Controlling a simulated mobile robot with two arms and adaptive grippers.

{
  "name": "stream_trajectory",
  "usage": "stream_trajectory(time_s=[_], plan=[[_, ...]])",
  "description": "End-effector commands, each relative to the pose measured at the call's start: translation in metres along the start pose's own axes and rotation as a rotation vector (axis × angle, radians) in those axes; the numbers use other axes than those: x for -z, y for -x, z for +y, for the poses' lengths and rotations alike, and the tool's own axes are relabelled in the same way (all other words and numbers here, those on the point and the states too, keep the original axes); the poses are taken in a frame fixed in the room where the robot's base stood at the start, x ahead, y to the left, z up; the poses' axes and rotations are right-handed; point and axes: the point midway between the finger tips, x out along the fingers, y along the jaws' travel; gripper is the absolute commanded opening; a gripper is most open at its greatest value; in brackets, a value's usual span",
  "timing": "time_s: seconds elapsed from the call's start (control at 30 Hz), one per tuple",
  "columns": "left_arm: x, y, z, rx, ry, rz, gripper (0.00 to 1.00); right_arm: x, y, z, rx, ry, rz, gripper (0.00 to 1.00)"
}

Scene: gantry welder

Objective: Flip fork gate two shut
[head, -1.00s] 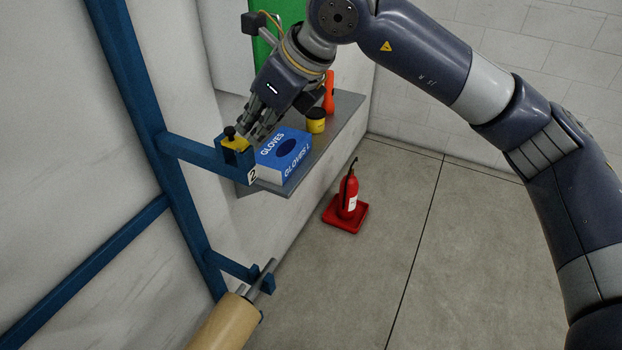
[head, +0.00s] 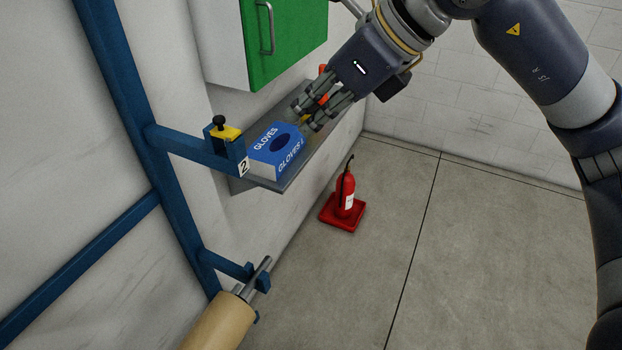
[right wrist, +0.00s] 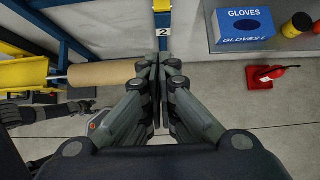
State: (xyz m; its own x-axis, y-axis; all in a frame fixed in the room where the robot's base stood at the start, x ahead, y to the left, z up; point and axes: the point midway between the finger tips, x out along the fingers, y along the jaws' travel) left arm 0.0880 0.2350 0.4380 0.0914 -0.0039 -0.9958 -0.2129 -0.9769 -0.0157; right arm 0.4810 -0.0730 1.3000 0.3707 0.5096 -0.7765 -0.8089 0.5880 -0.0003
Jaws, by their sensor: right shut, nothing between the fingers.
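Fork gate two is the yellow flap (head: 226,132) with a black knob (head: 218,121). It lies flat across the top of the blue fork (head: 195,150) labelled 2 in the head view. My right gripper (head: 303,117) is apart from the gate, to its right, above the shelf and near the glove box. Its fingers are shut and empty, also in the right wrist view (right wrist: 160,65), where they cover part of the fork's surroundings below the label 2 (right wrist: 162,32). A dark jointed part, seemingly my left gripper (right wrist: 80,107), shows small at left there; its fingers are unclear.
A blue glove box (head: 275,150) sits on the grey shelf (head: 265,185) beside the fork. A green cabinet door (head: 290,40) is above. A lower blue fork bears a brown roll (head: 222,322) on a metal shaft.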

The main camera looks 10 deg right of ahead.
Motion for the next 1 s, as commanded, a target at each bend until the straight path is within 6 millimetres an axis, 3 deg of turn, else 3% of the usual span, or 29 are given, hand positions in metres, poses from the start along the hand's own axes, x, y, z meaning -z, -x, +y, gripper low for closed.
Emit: stream_trajectory(time_s=[0.1,0.5,0.7,1.0], plan=[[-0.001,-0.010,0.000,0.000,0.000,0.000,0.40,0.001,0.023,0.000,0.003,0.001,-0.004,0.00],[-0.001,-0.010,0.000,0.000,0.000,0.000,0.40,-0.027,-0.020,0.063,-0.410,-0.098,-0.174,0.00],[-0.001,-0.012,0.000,0.000,0.000,0.000,0.40,-0.048,-0.027,0.087,-0.634,-0.214,-0.300,0.00],[-0.001,-0.014,0.000,0.000,0.000,0.000,0.40,-0.077,-0.025,0.091,-0.921,-0.459,-0.505,0.00]])
